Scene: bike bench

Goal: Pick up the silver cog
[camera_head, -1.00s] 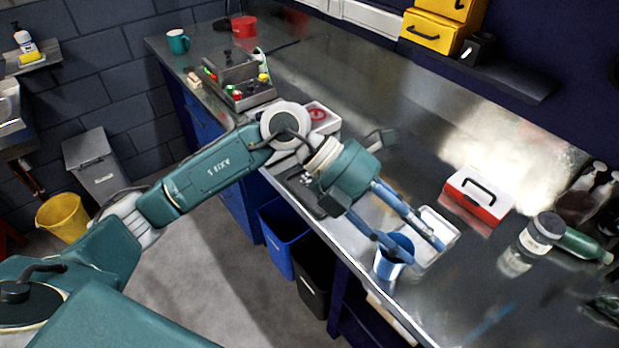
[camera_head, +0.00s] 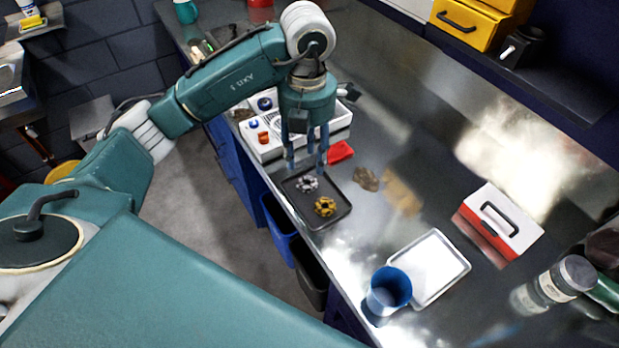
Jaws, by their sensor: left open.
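The silver cog (camera_head: 307,184) lies in a dark shallow tray (camera_head: 334,216) near the front edge of the metal bench. A gold-brown cog (camera_head: 325,206) lies in the same tray, just nearer to me. My left gripper (camera_head: 307,168) points down over the far end of the tray. Its blue fingers are apart with nothing seen between them, and their tips appear close to the silver cog's far side. I cannot tell their exact height above it. My right gripper is not in view.
A white device with knobs (camera_head: 264,151) stands behind the tray, with a red item (camera_head: 340,151) beside it. A blue cup (camera_head: 388,290) and silver tray (camera_head: 456,266) are nearer. A red-and-white box (camera_head: 500,222) and jar (camera_head: 547,287) stand to the right.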

